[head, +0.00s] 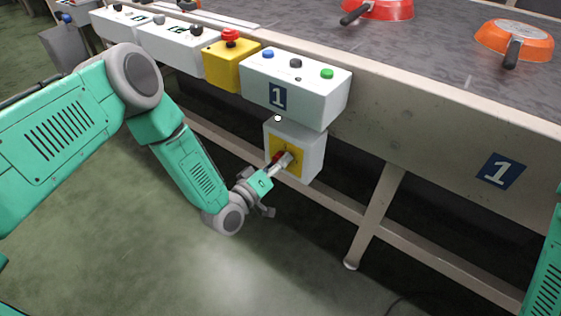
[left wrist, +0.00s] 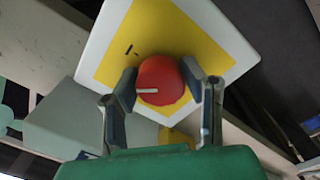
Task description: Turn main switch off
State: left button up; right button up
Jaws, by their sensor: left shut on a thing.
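The main switch is a red rotary knob (left wrist: 161,82) on a yellow plate (left wrist: 207,52) on a white box (head: 312,156), which hangs under the button panel marked 1. My left gripper (head: 280,162) reaches the front of this box from the lower left in the head view. In the left wrist view its two fingers (left wrist: 166,90) stand on either side of the red knob and are shut on it. A white mark on the knob points to the left in that view. In the head view the gripper partly hides the knob. My right gripper is out of view.
Above the switch box is a white panel (head: 312,101) with blue, black and green buttons. A yellow box with a red stop button (head: 230,37) is beside it. The conveyor (head: 440,45) carries a red pan (head: 378,9) and an orange pan (head: 514,40). A support leg (head: 374,218) stands right of the switch box.

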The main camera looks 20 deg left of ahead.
pick_arm(q)
jog(key=n, duration=0.2)
jog(key=n+b, duration=0.1)
jog(key=n, duration=0.1)
jog(key=shift+w+a+n, duration=0.1)
jog(key=shift+a+n, duration=0.1)
jog(key=shift+n, duration=0.2)
jog(key=shift+n+y+b, duration=0.3)
jog(key=shift+n+b, duration=0.25)
jog(key=shift+n, duration=1.45)
jog(key=shift+f, duration=0.1)
jog(key=o, duration=1.2)
jog(key=shift+a, duration=0.1)
jog(key=shift+c, duration=0.2)
